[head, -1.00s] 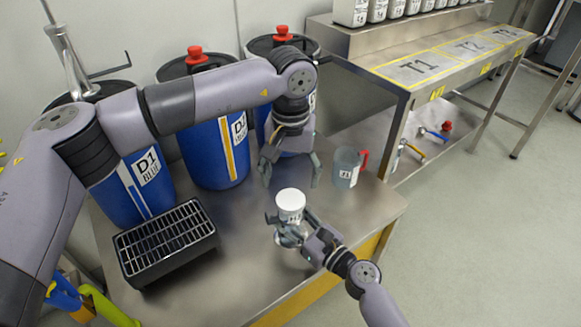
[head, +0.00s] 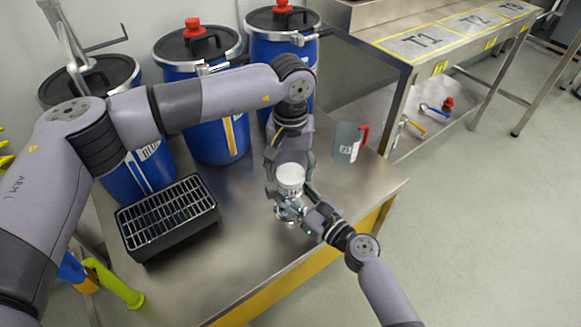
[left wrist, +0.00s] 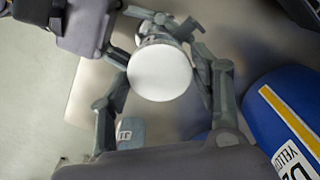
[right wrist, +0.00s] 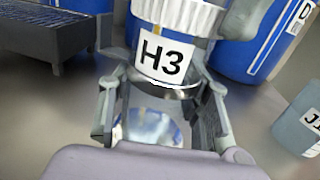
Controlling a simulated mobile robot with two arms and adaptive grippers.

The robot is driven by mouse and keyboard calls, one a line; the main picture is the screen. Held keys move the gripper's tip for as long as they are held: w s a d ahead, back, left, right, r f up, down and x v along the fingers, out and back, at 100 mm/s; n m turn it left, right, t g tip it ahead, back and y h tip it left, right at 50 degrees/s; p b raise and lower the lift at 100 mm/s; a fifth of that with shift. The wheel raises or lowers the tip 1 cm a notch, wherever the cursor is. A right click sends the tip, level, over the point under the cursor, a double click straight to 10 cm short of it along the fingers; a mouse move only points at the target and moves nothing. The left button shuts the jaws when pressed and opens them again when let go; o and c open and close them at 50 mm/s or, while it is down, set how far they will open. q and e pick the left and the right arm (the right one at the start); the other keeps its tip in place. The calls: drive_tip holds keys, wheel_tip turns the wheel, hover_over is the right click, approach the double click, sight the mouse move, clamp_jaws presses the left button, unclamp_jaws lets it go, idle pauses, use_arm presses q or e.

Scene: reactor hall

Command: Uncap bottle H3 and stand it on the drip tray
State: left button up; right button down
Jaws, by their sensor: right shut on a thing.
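Bottle H3 (head: 290,210) is held upright above the bench, its white cap (head: 290,176) on top. Its H3 label shows in the right wrist view (right wrist: 163,57). My right gripper (head: 288,214) is shut around the bottle's body, below the label. My left gripper (head: 289,180) is open and points down over the bottle, with a finger on each side of the cap. In the left wrist view the cap (left wrist: 160,73) lies between the fingers, with a gap at the right finger. The black drip tray (head: 145,249) with its metal grate stands at the bench's left, empty.
Blue drums (head: 222,143) with red bungs line the back of the bench. A grey jug with a red handle (head: 347,146) stands right of my grippers. A steel bench with marked zones (head: 415,40) is at the back right. Bare bench top lies between tray and bottle.

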use_arm(q)
drive_tip(key=c, duration=0.8)
drive_tip(key=n, duration=1.8)
drive_tip(key=shift+n, duration=0.4)
drive_tip(key=n, duration=1)
drive_tip(key=shift+n, duration=0.3)
drive_tip(key=n, duration=0.8)
drive_tip(key=shift+r, duration=0.1)
drive_tip(key=n, duration=0.5)
drive_tip(key=shift+n, duration=0.4)
